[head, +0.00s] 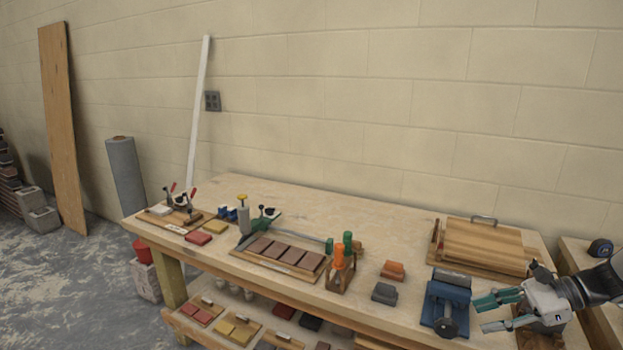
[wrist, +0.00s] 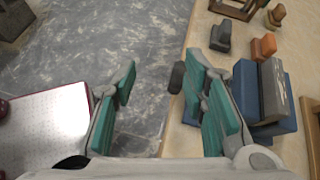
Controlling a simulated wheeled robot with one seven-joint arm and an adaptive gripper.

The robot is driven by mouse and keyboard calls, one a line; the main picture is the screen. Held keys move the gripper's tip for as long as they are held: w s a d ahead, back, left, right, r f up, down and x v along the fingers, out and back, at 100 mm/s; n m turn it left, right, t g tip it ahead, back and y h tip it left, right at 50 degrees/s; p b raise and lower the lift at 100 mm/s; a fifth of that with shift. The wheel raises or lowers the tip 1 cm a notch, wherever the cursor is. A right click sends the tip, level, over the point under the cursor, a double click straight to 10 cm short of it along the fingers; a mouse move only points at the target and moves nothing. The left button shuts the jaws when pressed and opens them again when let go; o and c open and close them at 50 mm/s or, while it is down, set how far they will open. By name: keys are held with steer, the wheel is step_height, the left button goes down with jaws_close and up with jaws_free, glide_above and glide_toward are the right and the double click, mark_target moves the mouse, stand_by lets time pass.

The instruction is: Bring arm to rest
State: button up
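In the wrist view my gripper (wrist: 160,88) is also open and empty, above the bench's front edge and the grey floor. A blue vise (head: 446,303) with a grey block in its top stands just left of the fingers in the head view. The vise also shows in the wrist view (wrist: 283,125), beside the right finger and partly hidden by it.
On the bench are a wooden board with a handle (head: 482,246), an orange block (head: 393,271), a grey block (head: 384,293), a rack of handled tools (head: 341,278) and a tray of brown tiles (head: 240,257). A tape measure (head: 600,248) sits on a surface at right. Bare floor (wrist: 110,40) lies in front.

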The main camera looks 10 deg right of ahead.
steer(key=s+a+r+n+g+h, duration=0.25)
steer(key=a+r+n, duration=0.25)
steer(key=a+r, duration=0.25)
steer(key=s+a+r+n+g+h, duration=0.2)
steer(key=a+r+n+h, duration=0.3)
steer(key=a, duration=0.4)
steer(key=s+a+r+n+t+h, duration=0.1)
steer(key=s+a+r+n+t, duration=0.1)
steer(key=s+a+r+n, duration=0.1)
steer(key=s+a+r+n+t+h, duration=0.2)
steer(key=s+a+r+n+t, duration=0.1)
steer(key=s+n, duration=0.5)
steer(key=shift+s+a+r, duration=0.75)
steer(key=shift+s+a, duration=0.3)
steer(key=shift+a, duration=0.05)
